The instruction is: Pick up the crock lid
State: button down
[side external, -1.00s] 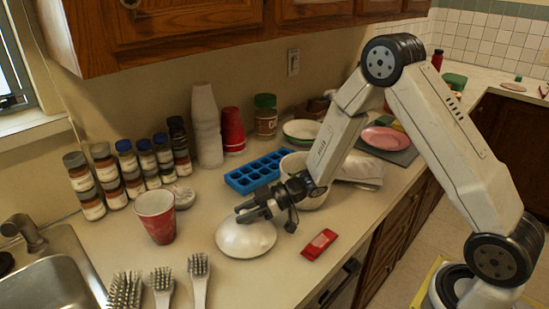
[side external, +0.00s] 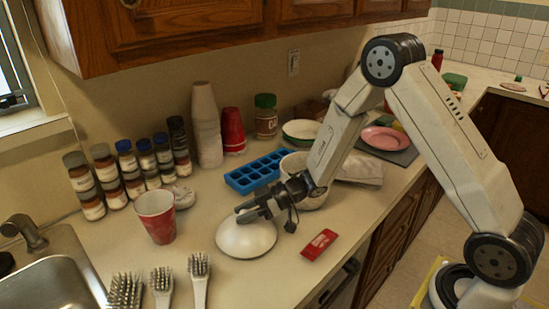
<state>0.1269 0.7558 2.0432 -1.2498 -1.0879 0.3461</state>
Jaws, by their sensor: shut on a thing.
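The crock lid (side external: 246,238) is a white, shallow dome lying on the counter, left of the red packet. My gripper (side external: 246,212) reaches in from the right at the top of the lid. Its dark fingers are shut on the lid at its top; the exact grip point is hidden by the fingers. The lid looks level and at counter height; I cannot tell whether there is a gap under it. A white crock (side external: 313,199) stands behind my gripper, partly hidden by my arm.
A red cup (side external: 156,222) stands left of the lid, and a red packet (side external: 319,244) lies to the right. A blue ice tray (side external: 256,174) lies behind. Several brushes (side external: 199,279) lie in front, near the sink (side external: 45,288). Spice jars and stacked cups line the wall.

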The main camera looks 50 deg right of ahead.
jog(key=shift+r, duration=0.2)
jog(key=shift+r, duration=0.75)
jog(key=s+d+r, duration=0.2)
jog(key=s+r, duration=0.9)
jog(key=s, duration=0.2)
jog(key=shift+s, duration=0.4)
jog(key=shift+d+r, duration=0.1)
